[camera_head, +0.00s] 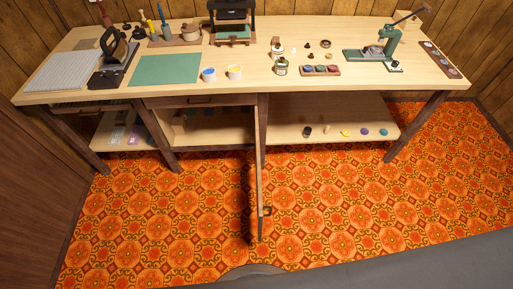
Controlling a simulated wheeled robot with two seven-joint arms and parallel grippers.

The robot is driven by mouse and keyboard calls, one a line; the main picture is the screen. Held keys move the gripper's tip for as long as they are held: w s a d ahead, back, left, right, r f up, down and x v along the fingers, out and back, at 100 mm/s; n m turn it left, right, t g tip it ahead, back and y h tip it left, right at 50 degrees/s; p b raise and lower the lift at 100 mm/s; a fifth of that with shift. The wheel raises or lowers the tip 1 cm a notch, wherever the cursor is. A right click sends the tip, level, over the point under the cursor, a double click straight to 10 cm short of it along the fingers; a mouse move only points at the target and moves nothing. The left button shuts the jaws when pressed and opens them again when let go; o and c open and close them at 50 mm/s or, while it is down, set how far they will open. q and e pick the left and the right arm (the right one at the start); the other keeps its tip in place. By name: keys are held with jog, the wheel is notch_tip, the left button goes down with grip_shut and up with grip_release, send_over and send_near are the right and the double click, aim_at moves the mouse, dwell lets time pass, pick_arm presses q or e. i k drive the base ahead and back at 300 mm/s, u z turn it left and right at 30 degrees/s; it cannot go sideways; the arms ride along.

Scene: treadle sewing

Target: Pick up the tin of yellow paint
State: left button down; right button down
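The tin of yellow paint (234,73) stands upright on the light wood workbench (320,90), near its front edge and left of the middle. Its open top shows yellow, and its side looks whitish. A similar tin with blue paint (209,75) stands just to its left, with a small gap between them. Neither of my grippers shows in the head view, and nothing covers the yellow tin.
A green mat (164,69) lies left of the tins. A black press (232,22) stands behind them. Small bottles (280,66) and a tray of coloured pots (320,70) stand to the right. An open cabinet door (262,175) juts out below the bench.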

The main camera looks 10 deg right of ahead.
aim_at(235, 72)
jog(key=u, duration=2)
jog(key=k, duration=0.9)
jog(key=z, duration=1.65)
